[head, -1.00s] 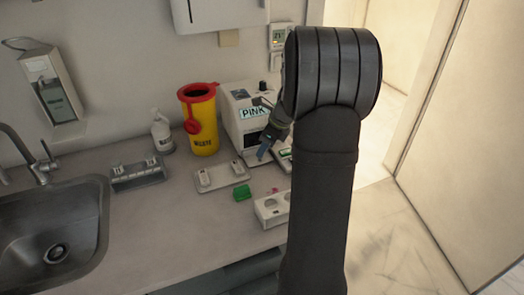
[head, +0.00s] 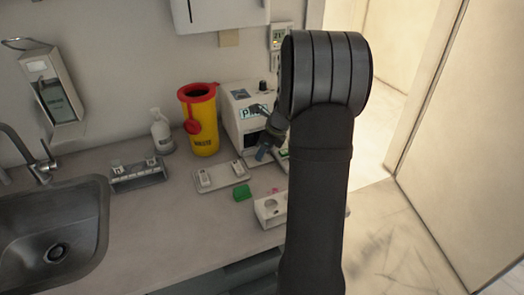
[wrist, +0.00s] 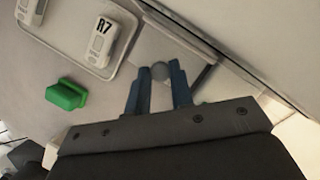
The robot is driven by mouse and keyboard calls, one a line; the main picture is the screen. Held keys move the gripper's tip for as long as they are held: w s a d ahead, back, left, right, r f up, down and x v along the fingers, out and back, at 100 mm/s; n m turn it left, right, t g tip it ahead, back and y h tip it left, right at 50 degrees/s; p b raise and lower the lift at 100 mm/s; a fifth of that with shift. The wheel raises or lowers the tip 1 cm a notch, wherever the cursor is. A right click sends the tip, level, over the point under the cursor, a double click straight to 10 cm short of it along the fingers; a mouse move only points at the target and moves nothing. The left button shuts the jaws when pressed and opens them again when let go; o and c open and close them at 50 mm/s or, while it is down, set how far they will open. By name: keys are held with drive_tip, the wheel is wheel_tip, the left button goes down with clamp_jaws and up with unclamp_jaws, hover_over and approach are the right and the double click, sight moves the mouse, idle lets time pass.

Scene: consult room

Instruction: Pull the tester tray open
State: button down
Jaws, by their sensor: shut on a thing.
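The tester (head: 238,112) is a white box with a dark front opening and a label partly covered by my arm, at the back of the counter. Its tray (head: 248,161) shows as a pale slab low at the front, partly hidden by my gripper. My gripper (head: 262,154) is at the tester's front. In the wrist view the blue fingers of my gripper (wrist: 158,88) are closed around a small round grey knob (wrist: 160,71), which stands on a pale surface of the tray (wrist: 150,45). How far out the tray stands is hard to tell.
A yellow waste bin (head: 203,130) stands left of the tester. A flat holder with white cassettes (head: 221,184), a green block (head: 242,193) and a white holed rack (head: 266,222) lie in front. A grey rack (head: 138,182) and the sink (head: 40,230) are further left.

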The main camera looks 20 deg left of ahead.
drive_tip(key=s+d, duration=0.7)
drive_tip(key=c, duration=1.3)
unclamp_jaws()
drive_tip(key=v, duration=1.7)
drive_tip(key=shift+r, duration=0.25)
